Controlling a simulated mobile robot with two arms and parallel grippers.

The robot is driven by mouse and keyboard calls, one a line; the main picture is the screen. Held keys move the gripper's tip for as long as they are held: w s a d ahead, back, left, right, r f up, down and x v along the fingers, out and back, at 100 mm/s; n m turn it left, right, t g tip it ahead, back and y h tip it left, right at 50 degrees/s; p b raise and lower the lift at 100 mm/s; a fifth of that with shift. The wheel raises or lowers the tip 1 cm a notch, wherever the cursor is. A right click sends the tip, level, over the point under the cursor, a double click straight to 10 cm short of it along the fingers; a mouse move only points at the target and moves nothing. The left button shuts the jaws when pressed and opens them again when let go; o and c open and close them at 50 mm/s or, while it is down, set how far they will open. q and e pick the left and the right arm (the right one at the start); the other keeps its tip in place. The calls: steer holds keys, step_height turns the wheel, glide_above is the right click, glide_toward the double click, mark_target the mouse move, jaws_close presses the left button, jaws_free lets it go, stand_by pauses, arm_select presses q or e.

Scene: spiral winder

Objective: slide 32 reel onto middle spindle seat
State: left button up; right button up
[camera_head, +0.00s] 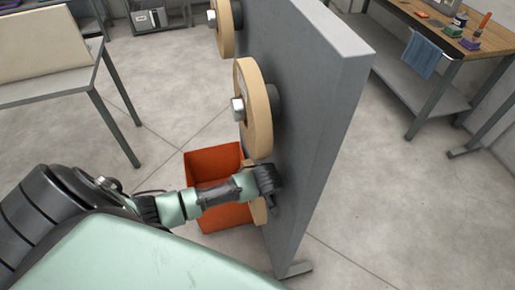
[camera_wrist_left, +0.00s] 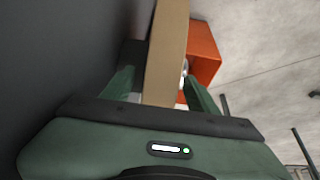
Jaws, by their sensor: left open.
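A grey upright panel (camera_head: 318,120) carries tan reels seen nearly edge-on. One reel (camera_head: 256,108) sits around a silver spindle end (camera_head: 238,109) at mid-height, and another reel (camera_head: 226,28) is above it. A lower reel (camera_head: 259,211) is mostly hidden behind my left gripper (camera_head: 268,186). In the left wrist view, the left gripper (camera_wrist_left: 160,88) is open, with a finger on each side of a reel's rim (camera_wrist_left: 165,55). I cannot tell whether the fingers touch it. No number is readable on any reel.
An orange bin (camera_head: 212,163) stands on the floor below the reels, left of the panel; it also shows in the left wrist view (camera_wrist_left: 203,48). A table (camera_head: 70,88) is at the left, a workbench (camera_head: 455,45) at the upper right. Open floor lies between.

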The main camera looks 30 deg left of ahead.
arm_select(q)
steer(key=shift+a+f, duration=0.1)
steer(key=shift+f, duration=0.3)
jaws_close()
stand_by(1.1)
steer(key=c, duration=0.7)
jaws_free()
jaws_close()
